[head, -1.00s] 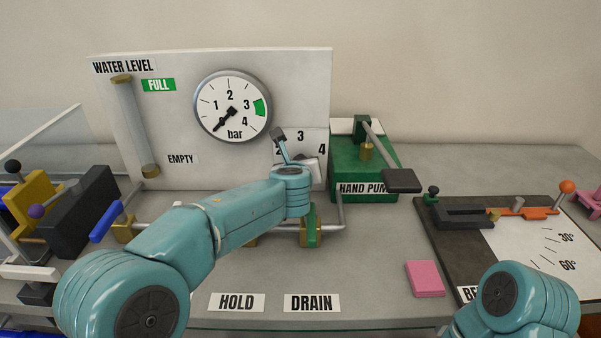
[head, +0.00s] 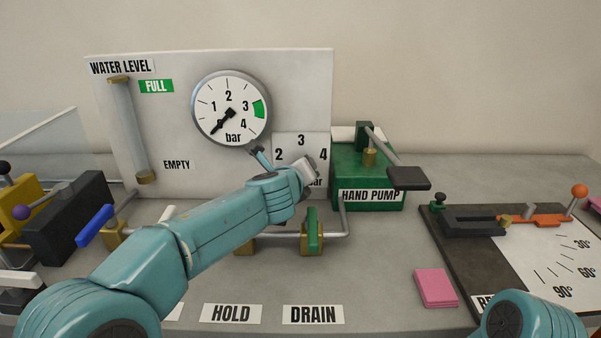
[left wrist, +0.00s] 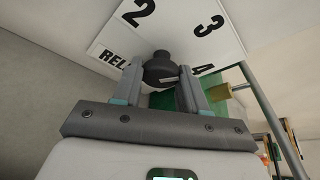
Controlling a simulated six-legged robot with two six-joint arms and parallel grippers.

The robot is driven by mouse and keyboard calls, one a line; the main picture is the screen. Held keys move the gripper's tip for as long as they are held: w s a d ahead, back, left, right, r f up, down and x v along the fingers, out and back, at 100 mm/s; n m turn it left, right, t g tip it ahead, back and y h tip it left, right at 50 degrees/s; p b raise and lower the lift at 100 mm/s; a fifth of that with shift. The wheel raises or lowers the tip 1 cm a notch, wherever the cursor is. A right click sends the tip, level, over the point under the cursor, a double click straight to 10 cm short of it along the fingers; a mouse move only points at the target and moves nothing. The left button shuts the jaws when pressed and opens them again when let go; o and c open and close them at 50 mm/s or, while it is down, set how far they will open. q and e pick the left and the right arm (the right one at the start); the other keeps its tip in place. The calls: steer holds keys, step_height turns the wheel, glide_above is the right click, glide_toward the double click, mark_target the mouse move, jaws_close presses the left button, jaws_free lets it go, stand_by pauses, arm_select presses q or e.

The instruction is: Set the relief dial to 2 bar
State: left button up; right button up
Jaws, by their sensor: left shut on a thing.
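The relief dial's white plate (head: 301,147), marked 2, 3 and 4, is on the panel below and right of the pressure gauge. The left wrist view shows this plate (left wrist: 184,22) and the dial's dark round knob (left wrist: 158,67). My left gripper (left wrist: 160,75) is shut on the knob, with one finger on each side. In the head view my left wrist and arm hide the knob and the lower plate. I cannot tell which number the knob points to. Only part of my right arm shows at the lower right; its gripper is out of view.
The gauge (head: 231,108) has its needle at the lower left. The green hand pump (head: 368,178) stands right of the dial. A green-handled valve (head: 312,230) and pipe lie below it. A pink block (head: 436,288) lies on the bench (head: 390,260).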

arm_select(q)
steer(key=o, duration=1)
steer(key=shift+o, duration=0.2)
steer(key=b+v, duration=0.2)
steer(key=v, duration=1.4)
steer(key=shift+s, duration=0.15)
steer(key=shift+r, duration=0.15)
